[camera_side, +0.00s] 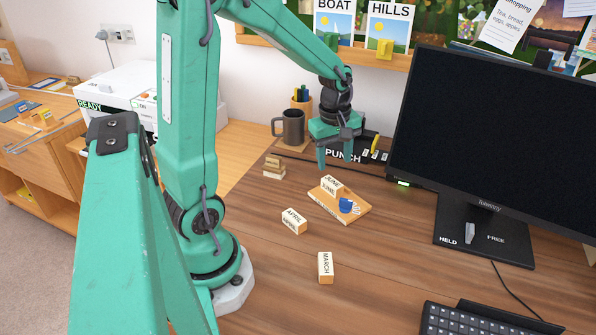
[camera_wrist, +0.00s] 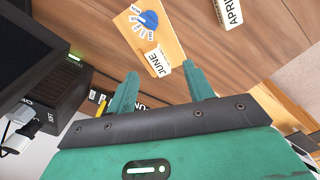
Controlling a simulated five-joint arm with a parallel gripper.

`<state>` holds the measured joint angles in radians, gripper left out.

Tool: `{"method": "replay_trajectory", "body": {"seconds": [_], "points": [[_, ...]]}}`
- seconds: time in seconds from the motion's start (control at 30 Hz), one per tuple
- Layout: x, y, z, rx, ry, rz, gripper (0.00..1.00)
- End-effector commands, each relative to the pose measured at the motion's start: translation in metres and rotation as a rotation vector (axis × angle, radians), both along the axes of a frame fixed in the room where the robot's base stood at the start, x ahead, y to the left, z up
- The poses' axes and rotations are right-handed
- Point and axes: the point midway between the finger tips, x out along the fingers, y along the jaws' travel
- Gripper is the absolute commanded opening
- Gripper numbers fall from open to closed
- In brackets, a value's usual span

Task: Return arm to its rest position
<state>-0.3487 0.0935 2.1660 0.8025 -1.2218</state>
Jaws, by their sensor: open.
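My gripper (camera_side: 338,155) is open and hangs above the desk, pointing down, near the back by the dark mug. In the wrist view its two green fingers (camera_wrist: 162,73) stand well apart, with nothing held between them. The JUNE block (camera_side: 332,185) sits on a small wooden board (camera_side: 324,203) with a blue picture, below and in front of the gripper. The JUNE block also shows in the wrist view (camera_wrist: 156,61), beyond the fingertips. The arm reaches out from its base at the left.
An APRIL block (camera_side: 294,221) and a MARCH block (camera_side: 325,267) lie on the desk. A mug (camera_side: 291,128), a black PUNCH box (camera_side: 345,154) and a monitor (camera_side: 490,140) stand close by. A keyboard (camera_side: 470,321) lies front right.

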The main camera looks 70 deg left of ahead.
Motion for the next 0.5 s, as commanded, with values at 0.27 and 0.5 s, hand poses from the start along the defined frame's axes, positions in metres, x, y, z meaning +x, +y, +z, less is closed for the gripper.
{"method": "replay_trajectory", "body": {"seconds": [0.27, 0.5], "points": [[-0.019, -0.038, 0.047, 0.07, -0.09, -0.386, 0.52], [-0.042, -0.067, 0.077, 0.148, -0.159, -0.718, 0.52]]}}
